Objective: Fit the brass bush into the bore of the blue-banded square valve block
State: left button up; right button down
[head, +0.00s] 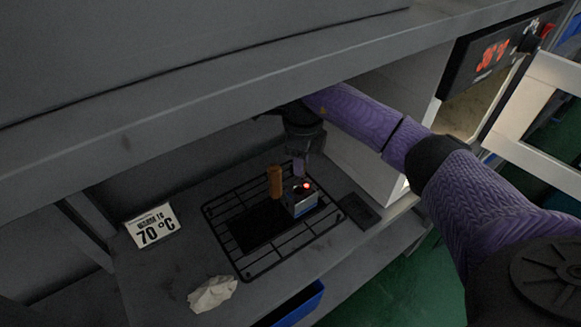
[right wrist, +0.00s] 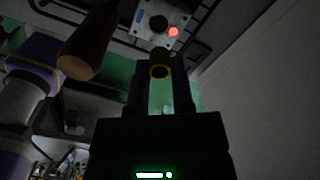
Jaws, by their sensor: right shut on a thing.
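The square valve block (head: 301,203) sits on a black wire rack, with a blue band on its side and a glowing red spot on top. In the right wrist view the block (right wrist: 147,18) shows a dark round bore beside the red spot. My right gripper (head: 299,166) is above the block, pointing down. In the right wrist view it is shut on the brass bush (right wrist: 160,64), a short hollow cylinder between the fingertips. The bush appears apart from the block, near the bore in that view. In the head view I cannot make out the bush clearly. My left gripper is not in view.
An orange-brown cylinder (head: 275,182) stands upright close left of the block. The wire rack (head: 222,235) lies on a grey shelf under a low overhang. A 70 °C sign (head: 153,225), a crumpled cloth (head: 212,294), a dark tray (head: 358,210) and a blue bin (head: 295,305) are around it.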

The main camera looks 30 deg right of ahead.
aim_at(299, 192)
jog(key=shift+f, duration=0.45)
notch_tip(299, 192, down, 4)
jog(key=b, duration=0.3)
jog(key=shift+f+b, duration=0.2)
jog(key=shift+b, duration=0.1)
jog(key=shift+a+r, duration=0.1)
jog(key=shift+f+b, duration=0.3)
jog(key=shift+f, duration=0.4)
dwell(0.6)
